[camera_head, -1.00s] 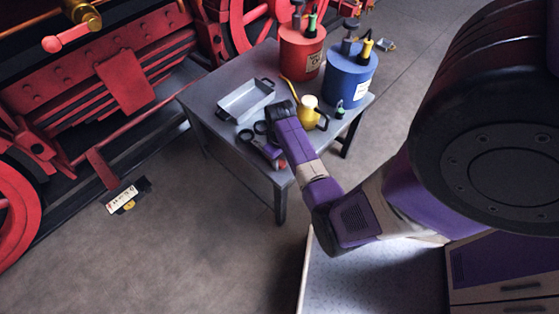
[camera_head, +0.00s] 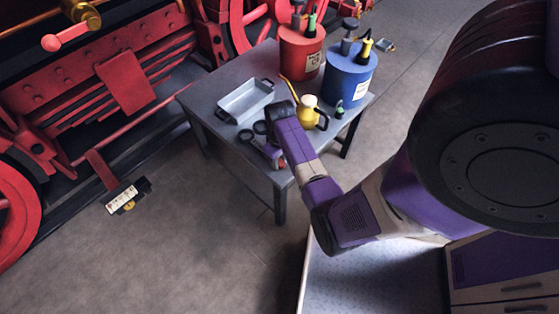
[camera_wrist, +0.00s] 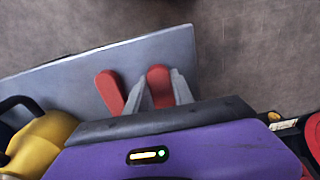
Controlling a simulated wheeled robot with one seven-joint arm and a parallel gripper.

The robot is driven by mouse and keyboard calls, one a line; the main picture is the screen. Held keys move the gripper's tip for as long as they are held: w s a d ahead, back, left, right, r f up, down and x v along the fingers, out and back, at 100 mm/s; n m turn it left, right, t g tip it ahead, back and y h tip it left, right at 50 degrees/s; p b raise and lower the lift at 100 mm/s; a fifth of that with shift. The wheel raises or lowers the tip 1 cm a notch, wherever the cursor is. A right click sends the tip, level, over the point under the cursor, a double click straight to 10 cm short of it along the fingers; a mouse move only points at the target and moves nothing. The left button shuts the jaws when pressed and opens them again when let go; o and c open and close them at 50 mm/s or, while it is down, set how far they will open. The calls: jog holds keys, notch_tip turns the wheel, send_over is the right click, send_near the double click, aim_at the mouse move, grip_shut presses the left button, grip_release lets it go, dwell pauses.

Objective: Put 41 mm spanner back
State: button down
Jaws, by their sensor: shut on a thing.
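My gripper (camera_wrist: 160,92) points down over the front part of the grey table (camera_head: 205,97). In the wrist view its two fingers close around a red grip (camera_wrist: 159,74), which seems to belong to a spanner. A second red grip (camera_wrist: 109,90) lies just left of the fingers, apart from the held one. In the head view two dark ring ends, one at the left (camera_head: 246,135) and one nearer the gripper, show beside my gripper (camera_head: 273,160). My wrist hides most of the tools, and no size marking is readable.
A grey tray (camera_head: 246,98), a yellow oil can (camera_head: 307,112), a red drum (camera_head: 300,55) and a blue drum (camera_head: 348,78) holding tools crowd the table. A small green-topped bottle (camera_head: 339,110) stands near its right edge. Red locomotive parts (camera_head: 125,80) stand behind left. Floor in front is clear.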

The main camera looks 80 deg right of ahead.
jog(key=shift+s+a+f, duration=0.15)
jog(key=shift+a+f, duration=0.05)
jog(key=shift+f, duration=0.8)
jog(key=c, duration=1)
grip_release()
notch_tip(320, 180, up, 10)
jog(key=shift+d+f+p, duration=0.1)
jog(key=shift+d+p, duration=0.05)
jog(key=shift+p, duration=1.1)
